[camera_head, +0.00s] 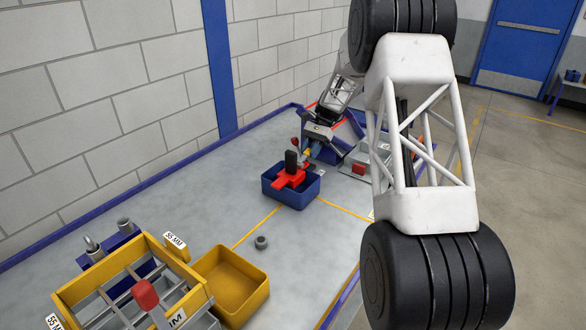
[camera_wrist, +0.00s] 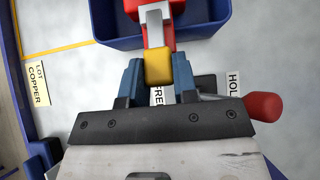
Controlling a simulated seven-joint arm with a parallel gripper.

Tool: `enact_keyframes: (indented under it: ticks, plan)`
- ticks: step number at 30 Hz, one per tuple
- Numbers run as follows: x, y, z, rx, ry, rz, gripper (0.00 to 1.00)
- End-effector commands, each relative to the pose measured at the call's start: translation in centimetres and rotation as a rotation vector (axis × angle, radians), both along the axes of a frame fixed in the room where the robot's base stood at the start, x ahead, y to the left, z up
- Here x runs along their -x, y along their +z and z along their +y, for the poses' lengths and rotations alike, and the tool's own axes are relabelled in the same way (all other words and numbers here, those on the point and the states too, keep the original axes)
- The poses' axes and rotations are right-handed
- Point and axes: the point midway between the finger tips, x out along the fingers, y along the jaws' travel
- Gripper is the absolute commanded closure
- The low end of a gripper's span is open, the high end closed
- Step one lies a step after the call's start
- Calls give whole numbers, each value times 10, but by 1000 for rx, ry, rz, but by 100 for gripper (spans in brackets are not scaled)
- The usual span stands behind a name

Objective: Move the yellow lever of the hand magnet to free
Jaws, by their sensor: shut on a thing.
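The yellow lever (camera_wrist: 158,67) ends in a yellow block on a grey arm in the wrist view. My gripper (camera_wrist: 158,72) is shut on this block, with one blue finger on each side. The lever runs up to the red hand magnet (camera_wrist: 166,8), cut off by the picture's top edge. In the head view the red hand magnet (camera_head: 290,179) is at the blue bin (camera_head: 297,199), with a black upright part. A label reading "FRE" (camera_wrist: 158,96) shows just below the block, partly hidden. A label reading "HOL" (camera_wrist: 233,84) lies to its right, also partly covered.
A red knob (camera_wrist: 263,107) stands close to the right of my gripper. A "LOT COPPER" label (camera_wrist: 38,83) lies at left. A yellow bin (camera_head: 232,282), a yellow sorting frame (camera_head: 110,270) and a grey ring (camera_head: 261,242) are nearer on the table. The table's left middle is clear.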

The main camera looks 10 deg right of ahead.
Motion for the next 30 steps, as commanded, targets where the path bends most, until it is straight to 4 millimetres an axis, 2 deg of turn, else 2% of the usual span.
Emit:
enact_keyframes:
  ticks: [4,18,19,24,30]
  plan:
    - [-1,-6,-1,0,0,2,100]
    - [0,-8,-1,0,0,2,100]
    - [0,-9,-1,0,0,2,72]
    - [-1,-8,-1,0,0,2,46]
    - [-1,-7,-1,0,1,1,44]
